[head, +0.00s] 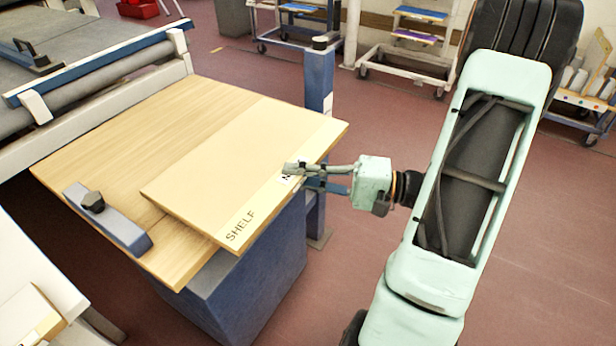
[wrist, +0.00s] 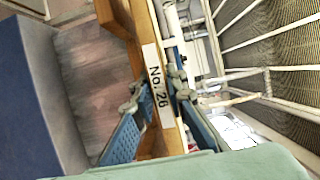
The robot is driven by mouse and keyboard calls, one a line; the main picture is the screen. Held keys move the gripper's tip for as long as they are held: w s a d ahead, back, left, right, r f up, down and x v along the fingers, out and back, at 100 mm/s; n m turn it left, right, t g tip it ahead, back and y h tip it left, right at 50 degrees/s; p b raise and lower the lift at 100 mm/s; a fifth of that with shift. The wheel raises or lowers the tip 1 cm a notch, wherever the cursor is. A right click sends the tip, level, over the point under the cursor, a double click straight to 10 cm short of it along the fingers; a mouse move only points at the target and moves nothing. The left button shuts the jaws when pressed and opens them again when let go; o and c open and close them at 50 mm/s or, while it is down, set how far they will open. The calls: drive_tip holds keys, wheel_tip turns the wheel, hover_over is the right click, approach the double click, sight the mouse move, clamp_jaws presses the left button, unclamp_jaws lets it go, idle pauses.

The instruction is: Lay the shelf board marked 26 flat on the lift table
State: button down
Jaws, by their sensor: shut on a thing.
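The shelf board (head: 245,165) is a pale wooden panel with "SHELF" printed along its near right edge. In the wrist view its narrow edge carries a white label (wrist: 158,88) reading "No. 26". My gripper (head: 291,176) is shut on that right edge, one finger above and one below. Its blue fingers also flank the edge in the wrist view (wrist: 157,97). The lift table (head: 180,273) has a wooden top on a blue pedestal. The board lies over the top's right part and overhangs its right side. It looks nearly level; I cannot tell whether it touches the top.
A blue stop block with a black knob (head: 93,203) sits at the table's left front edge. A roller conveyor (head: 100,90) borders the back left. A blue post (head: 319,85) stands behind the board. Wheeled racks (head: 405,55) stand farther back. Red floor on the right is clear.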

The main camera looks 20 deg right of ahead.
sight(266, 159)
drive_tip(key=shift+w+a+r+p, duration=0.1)
drive_tip(key=shift+w+a+p, duration=0.05)
drive_tip(key=shift+w+a, duration=0.75)
drive_tip(key=shift+w+a+f+p, duration=0.1)
drive_tip(key=shift+w+a+p, duration=0.1)
drive_tip(key=shift+w+a, duration=0.7)
drive_tip(key=shift+w+a+r+p, duration=0.15)
drive_tip(key=shift+w+a, duration=0.35)
drive_tip(key=shift+w, duration=0.75)
drive_tip(key=shift+w+a+f, duration=0.1)
drive_tip(key=shift+w+f, duration=0.1)
drive_tip(key=shift+f, duration=0.1)
drive_tip(key=shift+f+b, duration=1.25)
drive_tip(key=shift+b, duration=0.3)
drive_tip(key=shift+f+b, duration=0.55)
drive_tip(key=c, duration=1.8)
unclamp_jaws()
drive_tip(key=shift+c, duration=0.2)
drive_tip(key=shift+f, duration=0.15)
drive_tip(key=v, duration=1.2)
